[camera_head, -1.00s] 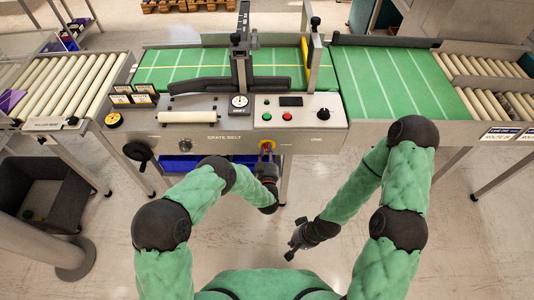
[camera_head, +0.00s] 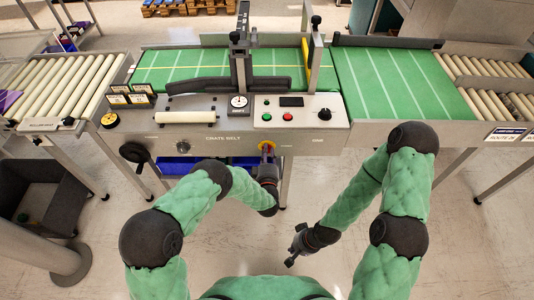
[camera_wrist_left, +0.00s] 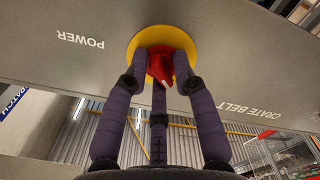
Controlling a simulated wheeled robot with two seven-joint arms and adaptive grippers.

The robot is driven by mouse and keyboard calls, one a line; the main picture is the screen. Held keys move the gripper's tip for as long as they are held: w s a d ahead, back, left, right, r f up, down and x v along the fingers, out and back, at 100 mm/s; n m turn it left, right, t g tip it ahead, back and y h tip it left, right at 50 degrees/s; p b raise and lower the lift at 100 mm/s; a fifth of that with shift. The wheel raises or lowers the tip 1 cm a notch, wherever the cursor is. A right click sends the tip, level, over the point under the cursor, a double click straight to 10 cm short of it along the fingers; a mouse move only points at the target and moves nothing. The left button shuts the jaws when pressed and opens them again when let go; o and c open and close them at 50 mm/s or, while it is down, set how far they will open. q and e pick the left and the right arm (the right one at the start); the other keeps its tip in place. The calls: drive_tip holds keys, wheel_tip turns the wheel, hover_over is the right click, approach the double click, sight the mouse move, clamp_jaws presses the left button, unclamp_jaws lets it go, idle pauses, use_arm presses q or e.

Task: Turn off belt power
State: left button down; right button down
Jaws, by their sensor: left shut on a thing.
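In the head view my left gripper (camera_head: 266,160) is at the front panel under the crate belt, and covers most of the switch. My right gripper (camera_head: 294,246) hangs low over the floor, away from the panel; its fingers are too small to read.
The green crate belt (camera_head: 178,68) runs behind the panel. The panel top holds a red button (camera_head: 287,117), a green button (camera_head: 266,117), a black knob (camera_head: 324,114) and a gauge (camera_head: 239,101). A handwheel (camera_head: 135,152) sticks out at the left. A dark bin (camera_head: 40,190) stands on the floor.

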use_arm(q)
drive_tip(key=shift+s+d, duration=0.1)
drive_tip(key=shift+d, duration=0.2)
drive_tip(key=c, duration=1.2)
unclamp_jaws()
drive_tip(key=shift+d, duration=0.1)
drive_tip(key=shift+r, duration=0.1)
drive_tip(key=s, duration=1.2)
drive_tip(key=shift+w, duration=0.1)
